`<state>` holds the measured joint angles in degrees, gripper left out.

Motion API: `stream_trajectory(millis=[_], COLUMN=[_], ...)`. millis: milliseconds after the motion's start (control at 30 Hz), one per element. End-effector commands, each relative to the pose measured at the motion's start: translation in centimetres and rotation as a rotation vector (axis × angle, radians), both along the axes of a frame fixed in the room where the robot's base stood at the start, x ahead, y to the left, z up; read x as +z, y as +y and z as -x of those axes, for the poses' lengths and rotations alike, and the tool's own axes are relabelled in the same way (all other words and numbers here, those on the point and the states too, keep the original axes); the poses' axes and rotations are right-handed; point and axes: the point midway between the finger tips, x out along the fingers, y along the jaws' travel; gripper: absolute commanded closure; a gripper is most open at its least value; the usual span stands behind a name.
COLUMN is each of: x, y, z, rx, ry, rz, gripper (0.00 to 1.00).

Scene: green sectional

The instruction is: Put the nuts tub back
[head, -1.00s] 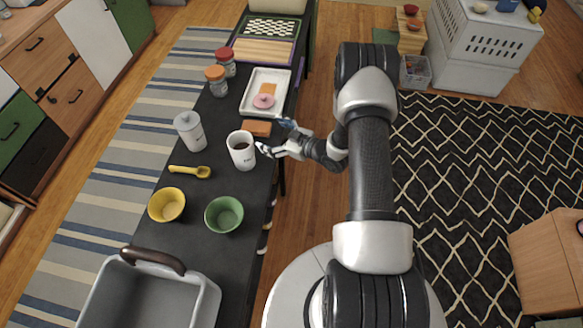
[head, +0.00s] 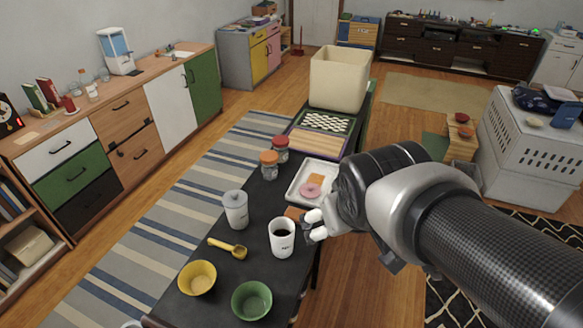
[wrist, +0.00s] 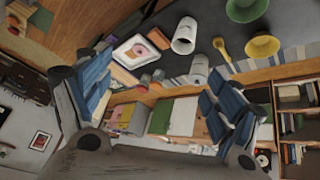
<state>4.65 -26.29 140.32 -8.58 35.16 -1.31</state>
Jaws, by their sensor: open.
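I cannot read a label that says which container is the nuts tub. A white lidded canister (head: 236,212) with small print stands upright on the dark table (head: 216,284); it also shows in the wrist view (wrist: 199,70). A white cup (head: 282,240) with dark contents stands to its right, and in the wrist view (wrist: 184,38). Two jars, one red-lidded (head: 280,148) and one orange-lidded (head: 269,165), stand further back. My gripper (head: 314,226) is open and empty beside the cup; its spread blue-padded fingers show in the wrist view (wrist: 155,75).
A yellow scoop (head: 228,248), a yellow bowl (head: 197,278) and a green bowl (head: 252,300) lie near the front. A white tray (head: 299,193) holds a pink ring. A checkered board (head: 322,124) and a large cream bin (head: 338,78) are behind. Drawers and cabinets (head: 75,172) line the left wall.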

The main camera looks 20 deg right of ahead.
Motion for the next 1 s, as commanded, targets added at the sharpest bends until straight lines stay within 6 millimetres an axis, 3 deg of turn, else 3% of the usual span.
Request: stream_trajectory(millis=[33,100,200,300,1000], x=[0.3,0.2,-0.1,-0.3,-0.4], y=[1.1,2.5,3.8,4.5,4.6], z=[2.4,5.4,8.5,10.1,10.5], rx=[-0.004,-0.010,-0.012,-0.012,-0.012], ry=[0.015,0.050,0.091,0.115,0.123], rz=[-0.030,-0.073,-0.117,-0.142,-0.147], gripper=[0.15,0.15,0.15,0.15,0.15])
